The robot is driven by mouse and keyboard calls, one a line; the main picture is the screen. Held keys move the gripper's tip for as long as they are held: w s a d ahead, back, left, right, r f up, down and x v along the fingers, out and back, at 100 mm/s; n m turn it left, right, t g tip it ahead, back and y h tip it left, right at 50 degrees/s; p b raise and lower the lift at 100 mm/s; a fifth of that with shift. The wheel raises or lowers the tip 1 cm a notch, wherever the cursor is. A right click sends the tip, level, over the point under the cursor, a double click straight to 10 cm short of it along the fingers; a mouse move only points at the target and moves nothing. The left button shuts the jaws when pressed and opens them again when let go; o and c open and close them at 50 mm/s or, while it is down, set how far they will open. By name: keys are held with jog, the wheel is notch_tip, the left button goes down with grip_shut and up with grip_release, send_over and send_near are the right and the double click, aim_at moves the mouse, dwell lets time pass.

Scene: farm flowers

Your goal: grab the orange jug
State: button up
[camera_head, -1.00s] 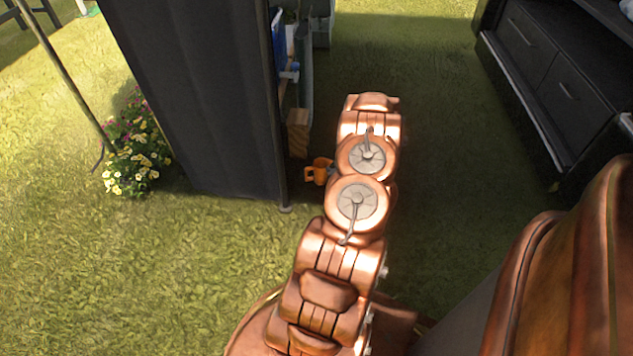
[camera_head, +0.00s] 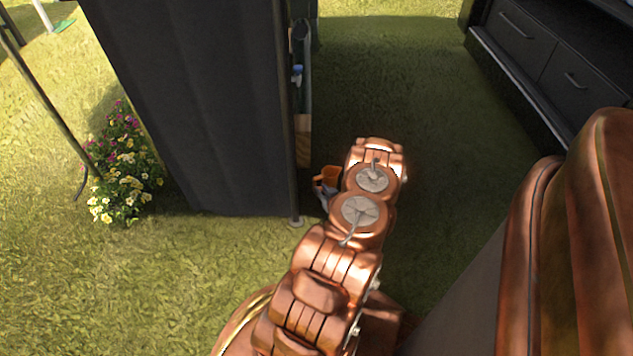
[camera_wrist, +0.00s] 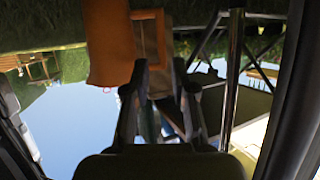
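The orange jug (camera_head: 327,177) stands on the grass beside the foot of the dark curtain, partly hidden behind my arm in the head view. In the wrist view, which is upside down, the jug (camera_wrist: 108,45) fills the upper left, with its handle to the right of its body. My gripper (camera_wrist: 160,68) has its two fingers apart, with the tips close to the jug's handle. I cannot tell whether a finger touches the handle. In the head view, a grey part of my gripper shows just below the jug; the rest is hidden by the arm.
A tall dark curtain (camera_head: 190,110) with a pole at its edge (camera_head: 290,150) stands left of the jug. A wooden block (camera_head: 303,140) is behind it. A black drawer cabinet (camera_head: 540,60) is at the right. Flowers (camera_head: 125,170) grow at left. Grass between curtain and cabinet is clear.

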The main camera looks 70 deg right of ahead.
aim_at(315, 185)
jog(key=shift+b+x, duration=0.35)
jog(key=shift+x, duration=0.8)
jog(key=shift+w+d+f+b, duration=0.25)
jog(key=shift+f+b, duration=0.15)
jog(key=b+x, duration=0.2)
jog(key=x, duration=0.2)
jog(key=shift+w+a, duration=0.1)
jog(key=shift+w, duration=0.05)
grip_shut()
